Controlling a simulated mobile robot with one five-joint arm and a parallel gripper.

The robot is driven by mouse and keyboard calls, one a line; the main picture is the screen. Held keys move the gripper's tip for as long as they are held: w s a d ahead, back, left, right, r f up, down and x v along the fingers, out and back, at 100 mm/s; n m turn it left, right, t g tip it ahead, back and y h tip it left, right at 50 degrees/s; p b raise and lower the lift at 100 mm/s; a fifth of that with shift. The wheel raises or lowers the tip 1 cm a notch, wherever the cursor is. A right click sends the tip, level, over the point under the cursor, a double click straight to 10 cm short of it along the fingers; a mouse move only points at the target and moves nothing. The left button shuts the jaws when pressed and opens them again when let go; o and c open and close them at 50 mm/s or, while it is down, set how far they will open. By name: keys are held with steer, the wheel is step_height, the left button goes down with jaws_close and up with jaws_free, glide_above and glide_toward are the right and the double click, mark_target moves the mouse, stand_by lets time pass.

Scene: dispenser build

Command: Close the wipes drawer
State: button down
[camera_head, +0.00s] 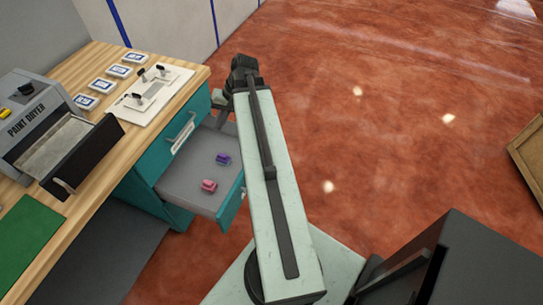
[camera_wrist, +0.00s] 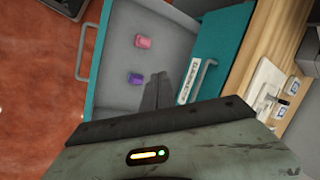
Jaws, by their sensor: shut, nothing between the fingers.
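The open drawer (camera_head: 185,182), grey inside with a teal front (camera_head: 232,203), sticks out of the teal cabinet below the wooden counter. It holds a pink block (camera_head: 209,185) and a purple block (camera_head: 223,158). In the wrist view, the drawer interior (camera_wrist: 115,75) holds the same pink block (camera_wrist: 143,42) and purple block (camera_wrist: 136,78), and the drawer handle (camera_wrist: 83,50) is at the left. My gripper (camera_head: 221,103) is shut and empty near the far side of the drawer. My arm partly hides the drawer front.
The closed teal drawer face above has a handle (camera_head: 182,131) and a label (camera_wrist: 188,82). On the counter (camera_head: 103,185) are a paint dryer (camera_head: 35,115), a white panel (camera_head: 152,92) and a green mat (camera_head: 25,235). Red floor is clear at right, near a wooden crate (camera_head: 530,155).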

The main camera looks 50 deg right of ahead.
steer(key=s+d+f+m+t+h+b, duration=0.1)
steer(key=s+d+f+m+t+b, duration=0.2)
steer(key=s+d+f+b, duration=0.65)
steer(key=s+d+f+m+t+h+b, duration=0.1)
steer(key=s+d+f+m+t+b, duration=0.35)
steer(key=s+d, duration=0.65)
steer(key=w+f+g+b, duration=0.1)
steer(key=w+f+b, duration=0.2)
steer(key=w, duration=0.3)
steer(key=w+a+f+b, duration=0.1)
steer(key=w+f+b, duration=0.3)
steer(key=w, duration=0.3)
steer(key=shift+n+g+b, duration=0.35)
steer(key=shift+b, duration=0.25)
steer(key=shift+a, duration=0.1)
